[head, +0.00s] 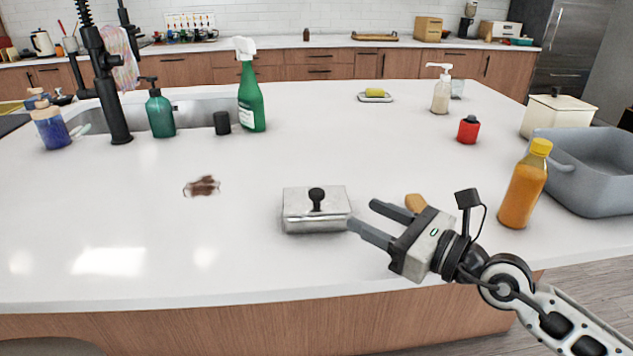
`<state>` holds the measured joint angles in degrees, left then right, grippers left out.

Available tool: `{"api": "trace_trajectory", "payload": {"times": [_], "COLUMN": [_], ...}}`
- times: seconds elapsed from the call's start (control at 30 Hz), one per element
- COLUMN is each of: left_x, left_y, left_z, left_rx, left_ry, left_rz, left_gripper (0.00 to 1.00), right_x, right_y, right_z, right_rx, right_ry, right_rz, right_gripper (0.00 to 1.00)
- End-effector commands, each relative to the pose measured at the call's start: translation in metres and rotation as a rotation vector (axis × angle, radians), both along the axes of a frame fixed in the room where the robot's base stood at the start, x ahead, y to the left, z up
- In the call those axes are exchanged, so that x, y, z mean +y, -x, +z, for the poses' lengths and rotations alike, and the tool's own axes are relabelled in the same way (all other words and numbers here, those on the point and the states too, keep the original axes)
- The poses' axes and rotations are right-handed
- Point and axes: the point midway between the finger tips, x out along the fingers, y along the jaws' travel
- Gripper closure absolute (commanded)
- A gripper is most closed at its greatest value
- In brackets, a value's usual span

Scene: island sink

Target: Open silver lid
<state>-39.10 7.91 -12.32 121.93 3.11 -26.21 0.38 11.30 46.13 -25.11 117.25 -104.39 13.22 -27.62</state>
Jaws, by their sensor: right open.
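A small silver box with a silver lid (296,197) sits on the white island top, near the middle of the head view. A black round knob (316,196) stands on the lid, and the lid lies closed on the box. My right gripper (362,216) comes in from the lower right. It is open and empty, with its fingers pointing left just right of the box. Whether a fingertip touches the box is hard to tell. My left gripper is not in view.
An orange bottle (524,186) and a grey tub (592,170) stand to the right. A tan item (416,202) lies behind my right gripper. A green spray bottle (251,95) stands behind. The counter left of the box is mostly clear.

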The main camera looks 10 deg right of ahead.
Motion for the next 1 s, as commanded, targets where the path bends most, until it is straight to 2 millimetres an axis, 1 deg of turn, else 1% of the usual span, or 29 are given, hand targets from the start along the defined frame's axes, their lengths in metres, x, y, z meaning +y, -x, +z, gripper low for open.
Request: {"api": "trace_trajectory", "payload": {"times": [0.03,0.1,0.3,0.5,0.7,0.97,1.0], "left_x": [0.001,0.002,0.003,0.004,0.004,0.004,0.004], "left_y": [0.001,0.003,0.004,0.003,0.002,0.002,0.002], "left_z": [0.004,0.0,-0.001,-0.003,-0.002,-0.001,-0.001], "left_rx": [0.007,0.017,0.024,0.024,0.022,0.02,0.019], "left_ry": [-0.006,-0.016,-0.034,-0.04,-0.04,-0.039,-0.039], "left_rz": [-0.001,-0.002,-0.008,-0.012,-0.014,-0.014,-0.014], "left_gripper": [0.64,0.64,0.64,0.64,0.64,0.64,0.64], "right_x": [0.01,0.02,0.05,0.071,0.08,0.081,0.081], "right_y": [-0.009,-0.021,-0.051,-0.074,-0.084,-0.084,-0.084], "right_z": [0.006,0.005,0.003,0.0,0.0,0.0,0.0], "right_rx": [-0.002,-0.001,0.001,0.001,0.002,0.002,0.002], "right_ry": [-0.006,-0.008,-0.005,-0.004,-0.004,-0.004,-0.004], "right_rz": [0.002,0.0,0.002,0.001,0.001,0.001,0.001], "right_gripper": [0.53,0.53,0.53,0.53,0.53,0.53,0.59]}}
